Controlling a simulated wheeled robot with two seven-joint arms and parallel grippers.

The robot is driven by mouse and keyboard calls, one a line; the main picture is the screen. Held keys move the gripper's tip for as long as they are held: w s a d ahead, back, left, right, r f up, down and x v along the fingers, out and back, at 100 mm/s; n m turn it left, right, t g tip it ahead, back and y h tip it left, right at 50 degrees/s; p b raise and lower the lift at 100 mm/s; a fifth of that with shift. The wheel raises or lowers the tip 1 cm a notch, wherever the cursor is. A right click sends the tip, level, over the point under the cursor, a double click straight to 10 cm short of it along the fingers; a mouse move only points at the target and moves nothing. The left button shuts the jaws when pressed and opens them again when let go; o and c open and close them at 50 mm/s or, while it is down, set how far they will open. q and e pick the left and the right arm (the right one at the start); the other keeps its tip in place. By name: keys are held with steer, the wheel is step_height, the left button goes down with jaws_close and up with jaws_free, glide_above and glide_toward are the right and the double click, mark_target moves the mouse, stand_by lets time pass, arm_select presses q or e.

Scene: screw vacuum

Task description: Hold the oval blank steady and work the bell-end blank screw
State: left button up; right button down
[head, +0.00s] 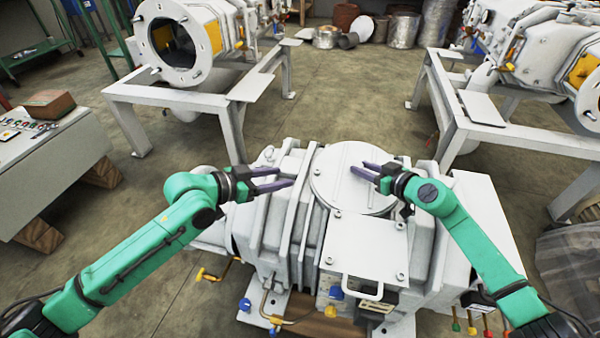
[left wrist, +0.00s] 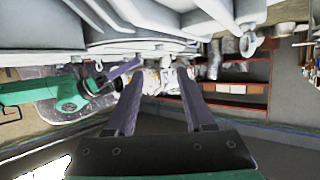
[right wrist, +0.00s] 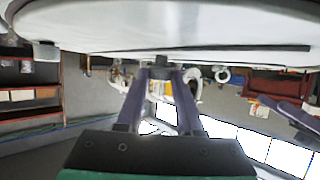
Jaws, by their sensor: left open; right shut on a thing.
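A pale round or oval cover plate (head: 335,180) lies on top of the white pump body; I cannot tell which named blank it is. It fills the top of the right wrist view (right wrist: 200,25). My right gripper (head: 362,171) is over the plate's right part, its fingers (right wrist: 163,76) shut on a small dark screw-like piece (right wrist: 160,62) at the plate's edge. The piece is mostly hidden by the fingers. My left gripper (head: 289,178) is open and empty over the ribs left of the plate. Its spread fingers (left wrist: 160,75) show nothing between them.
Stands with other pumps (head: 185,40) are behind at left and right. A bench with a small panel (head: 40,150) is at left. Floor between is clear.

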mark_target(316, 171)
arm_select(q)
steer(key=x, duration=1.1)
steer(key=shift+w+d+f, duration=0.1)
steer(key=shift+d, duration=0.15)
jaws_close()
